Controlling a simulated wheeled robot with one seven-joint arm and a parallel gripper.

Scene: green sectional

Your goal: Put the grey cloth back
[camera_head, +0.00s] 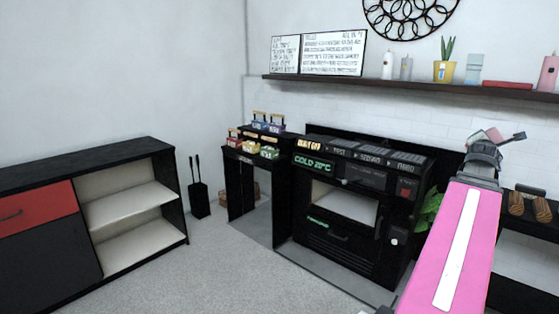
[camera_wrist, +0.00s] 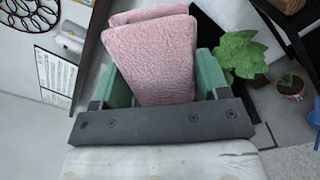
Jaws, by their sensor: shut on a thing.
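In the wrist view, a folded, fluffy pink cloth (camera_wrist: 155,60) stands between the green fingers of my gripper (camera_wrist: 160,85). The gripper is shut on it. The cloth looks pink, and I see no clearly grey cloth in either view. In the head view, my gripper (camera_head: 487,150) is raised at the right, in front of the wall below the shelf. The cloth shows there only as a small pinkish patch at its tip, and its lower part is hidden.
A dark wall shelf (camera_head: 400,87) holds a potted plant (camera_head: 443,70), bottles and a red box. Below stands a black oven unit (camera_head: 340,235). A black cabinet with open shelves (camera_head: 130,215) is at left. A leafy plant (camera_wrist: 238,55) stands beside my gripper. Grey floor (camera_head: 215,270) lies clear between cabinet and oven.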

